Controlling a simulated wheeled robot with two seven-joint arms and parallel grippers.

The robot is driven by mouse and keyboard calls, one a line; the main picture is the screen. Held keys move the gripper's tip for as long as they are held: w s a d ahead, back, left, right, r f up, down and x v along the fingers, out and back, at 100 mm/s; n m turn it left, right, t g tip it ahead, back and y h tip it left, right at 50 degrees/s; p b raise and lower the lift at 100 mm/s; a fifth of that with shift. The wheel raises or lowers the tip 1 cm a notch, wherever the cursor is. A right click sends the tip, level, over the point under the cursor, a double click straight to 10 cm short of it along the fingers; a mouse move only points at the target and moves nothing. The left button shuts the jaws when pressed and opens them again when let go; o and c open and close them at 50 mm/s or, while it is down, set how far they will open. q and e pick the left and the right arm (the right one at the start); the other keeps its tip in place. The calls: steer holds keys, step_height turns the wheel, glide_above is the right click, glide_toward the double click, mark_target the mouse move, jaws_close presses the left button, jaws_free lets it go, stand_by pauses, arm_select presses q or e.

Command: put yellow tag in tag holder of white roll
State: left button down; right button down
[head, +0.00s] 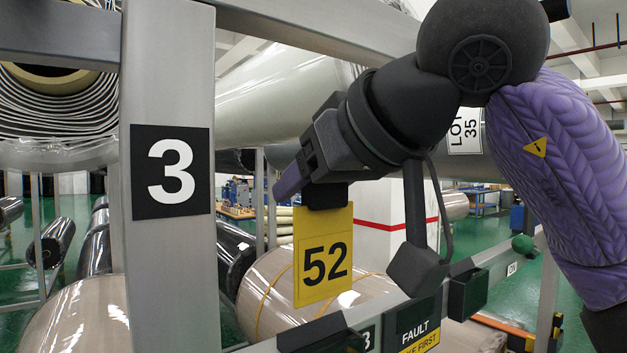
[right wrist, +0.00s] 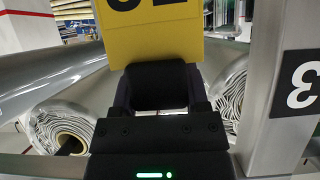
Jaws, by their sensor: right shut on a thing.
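My right gripper (head: 308,185) is shut on the black top block of the yellow tag (head: 324,262), which hangs below it and reads 52. In the right wrist view the yellow tag (right wrist: 155,38) shows upside down beyond the black block (right wrist: 158,86) between the fingers. A pale white roll (head: 270,100) lies behind my right arm at the upper middle. A white label (head: 465,128) reading LOT 35 shows partly behind the arm. Black holders sit on the lower rail, one at its right (head: 468,292) and one at the front (head: 312,333). Which holder belongs to the white roll is unclear. My left gripper is out of view.
A grey upright post (head: 168,270) with a black 3 sign (head: 171,172) stands left of the tag. A black and yellow FAULT card (head: 416,325) hangs on the lower rail. A beige wrapped roll (head: 265,290) lies behind the tag. Green floor (head: 510,300) shows at right.

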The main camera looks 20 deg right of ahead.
mark_target(326, 288)
stand_by(0.4)
stand_by(0.3)
steer(key=shift+p, duration=0.4)
steer(key=shift+f+b, duration=0.35)
steer(key=shift+f, duration=0.05)
steer(key=shift+f+b, duration=3.65)
steer(key=shift+f, duration=1)
